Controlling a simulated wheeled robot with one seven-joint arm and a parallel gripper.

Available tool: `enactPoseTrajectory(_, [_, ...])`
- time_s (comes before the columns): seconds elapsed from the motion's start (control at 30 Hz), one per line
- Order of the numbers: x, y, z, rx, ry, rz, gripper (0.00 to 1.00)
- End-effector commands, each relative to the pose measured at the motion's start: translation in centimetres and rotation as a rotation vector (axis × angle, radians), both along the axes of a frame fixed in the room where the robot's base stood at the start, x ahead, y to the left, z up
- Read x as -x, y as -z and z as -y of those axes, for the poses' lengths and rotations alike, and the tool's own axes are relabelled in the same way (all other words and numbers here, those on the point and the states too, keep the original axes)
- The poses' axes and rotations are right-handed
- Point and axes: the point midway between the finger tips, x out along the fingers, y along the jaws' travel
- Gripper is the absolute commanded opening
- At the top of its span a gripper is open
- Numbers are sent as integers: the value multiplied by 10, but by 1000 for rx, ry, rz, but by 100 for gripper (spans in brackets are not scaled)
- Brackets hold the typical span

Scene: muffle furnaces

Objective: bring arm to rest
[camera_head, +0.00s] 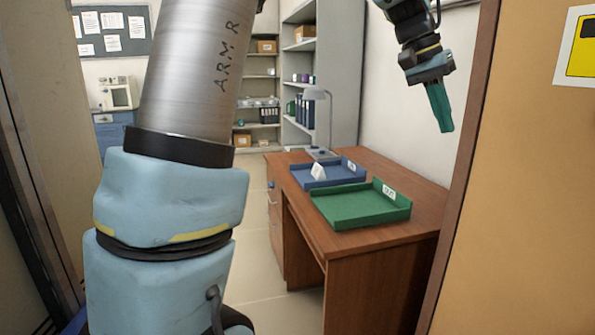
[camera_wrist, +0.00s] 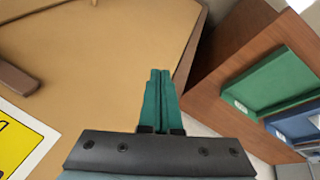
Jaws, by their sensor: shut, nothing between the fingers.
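My gripper (camera_head: 441,108) hangs in the air at the upper right of the head view, pointing down, above and to the right of the desk's trays. In the wrist view its two green fingers (camera_wrist: 160,100) lie side by side, shut, with nothing between them. A large part of my arm fills the left of the head view and hides what lies behind it.
A tan panel (camera_head: 520,200) with a yellow sign stands close at right. Shelves (camera_head: 300,70) stand behind.

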Motion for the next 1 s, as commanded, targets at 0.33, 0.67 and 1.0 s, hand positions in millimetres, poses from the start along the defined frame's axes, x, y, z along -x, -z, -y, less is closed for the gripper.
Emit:
enactPoseTrajectory(0.33, [-33, 147, -208, -223, -481, 34, 0])
enactPoseTrajectory(0.67, [39, 233, -350, -344, -764, 32, 0])
enactPoseTrajectory(1.0, [56, 244, -367, -356, -802, 31, 0])
